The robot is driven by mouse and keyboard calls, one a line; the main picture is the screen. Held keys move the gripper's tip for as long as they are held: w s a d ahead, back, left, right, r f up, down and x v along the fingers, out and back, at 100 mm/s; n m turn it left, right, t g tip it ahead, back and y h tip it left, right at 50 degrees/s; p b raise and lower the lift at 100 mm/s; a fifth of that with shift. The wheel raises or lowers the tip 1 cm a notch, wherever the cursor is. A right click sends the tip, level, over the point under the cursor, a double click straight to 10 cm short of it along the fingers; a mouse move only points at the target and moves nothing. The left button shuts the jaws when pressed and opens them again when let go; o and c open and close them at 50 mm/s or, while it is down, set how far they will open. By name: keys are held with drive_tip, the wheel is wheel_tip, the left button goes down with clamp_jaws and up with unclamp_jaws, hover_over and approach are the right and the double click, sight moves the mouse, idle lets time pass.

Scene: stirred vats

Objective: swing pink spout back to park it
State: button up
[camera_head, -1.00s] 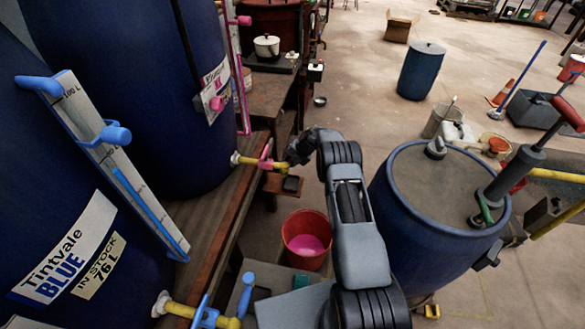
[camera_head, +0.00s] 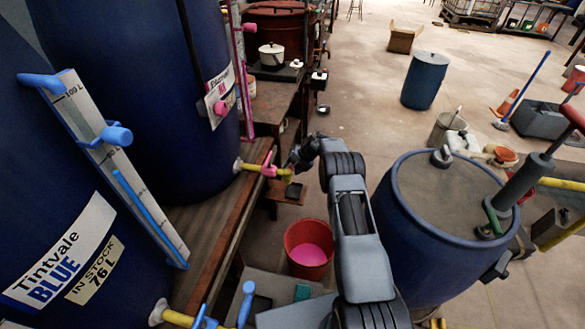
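The pink spout is a yellow pipe with a pink valve (camera_head: 268,164) low on the rear dark blue vat (camera_head: 130,90), above the edge of a wooden bench. Its yellow outer end (camera_head: 287,174) points right, away from the vat. My gripper (camera_head: 292,167) is at this outer end, close against it or touching. The fingers are small and dark here, so I cannot tell whether they are closed on it. A red bucket (camera_head: 289,240) holding pink liquid stands on the floor below and nearer than the spout.
The front vat labelled Tintvale BLUE (camera_head: 60,250) has its own blue-handled yellow spout (camera_head: 180,318) at the lower left. A large blue drum (camera_head: 420,270) with a grey top stands right of my arm. Open floor lies beyond, around another blue drum (camera_head: 425,80).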

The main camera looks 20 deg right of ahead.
drive_tip(key=shift+d, duration=0.15)
drive_tip(key=shift+d+r, duration=0.1)
drive_tip(key=shift+r, duration=0.1)
drive_tip(key=v, duration=1.3)
drive_tip(key=shift+s+r, duration=0.1)
drive_tip(key=shift+s, duration=0.05)
